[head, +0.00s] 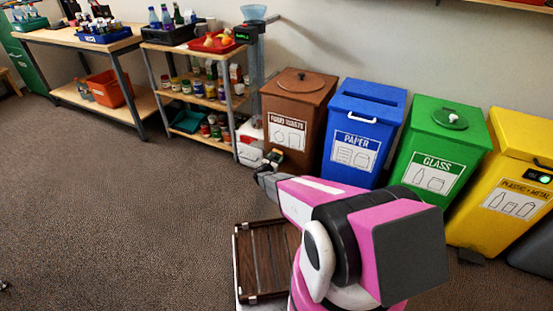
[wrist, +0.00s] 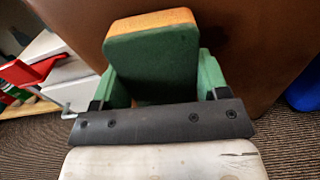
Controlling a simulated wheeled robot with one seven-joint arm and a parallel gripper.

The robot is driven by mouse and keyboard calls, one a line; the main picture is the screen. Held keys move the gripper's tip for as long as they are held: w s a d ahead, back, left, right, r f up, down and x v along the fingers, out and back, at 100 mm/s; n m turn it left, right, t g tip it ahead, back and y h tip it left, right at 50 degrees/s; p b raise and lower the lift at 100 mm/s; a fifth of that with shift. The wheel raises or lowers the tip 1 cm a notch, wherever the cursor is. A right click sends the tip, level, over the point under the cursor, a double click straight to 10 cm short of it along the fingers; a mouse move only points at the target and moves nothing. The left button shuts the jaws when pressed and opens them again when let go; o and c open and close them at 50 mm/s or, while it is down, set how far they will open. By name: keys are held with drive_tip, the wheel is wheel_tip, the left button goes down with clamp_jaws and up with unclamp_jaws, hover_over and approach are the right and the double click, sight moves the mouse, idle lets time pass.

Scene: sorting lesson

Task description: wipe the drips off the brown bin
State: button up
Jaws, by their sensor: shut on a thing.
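The brown bin (head: 290,104), labelled food waste, stands at the left end of the row of bins. Its brown front fills the top of the wrist view (wrist: 255,40). My gripper (wrist: 160,84) is shut on a sponge (wrist: 150,50), which has a green face and an orange edge. The sponge is held out close to the bin's front; I cannot tell whether it touches. In the head view my gripper (head: 272,160) is low in front of the bin, mostly hidden by my arm.
The blue paper bin (head: 361,125) stands right of the brown bin, then the green glass bin (head: 440,150) and the yellow bin (head: 510,190). A shelf rack (head: 192,100) with jars stands close on the left. Open carpet (head: 120,220) lies at the left front.

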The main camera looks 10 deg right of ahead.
drive_tip(key=shift+v, duration=2.25)
drive_tip(key=shift+s, duration=0.15)
drive_tip(key=v, duration=0.2)
drive_tip(key=shift+s+a, duration=0.25)
drive_tip(key=s+d+r+m+g+h, duration=0.1)
drive_tip(key=s+r, duration=0.2)
drive_tip(key=r, duration=1)
drive_tip(key=s+r+m+g+h, duration=0.1)
drive_tip(key=s+r, duration=0.3)
drive_tip(key=r, duration=1)
drive_tip(key=s+d+r, duration=0.1)
drive_tip(key=s+r, duration=0.6)
drive_tip(key=r, duration=0.4)
drive_tip(key=s+d+r+m+g+h, duration=0.1)
drive_tip(key=s+r, duration=0.6)
drive_tip(key=r, duration=0.4)
drive_tip(key=shift+s+d+r+h, duration=0.3)
drive_tip(key=shift+s+d+r, duration=0.1)
drive_tip(key=shift+w, duration=0.15)
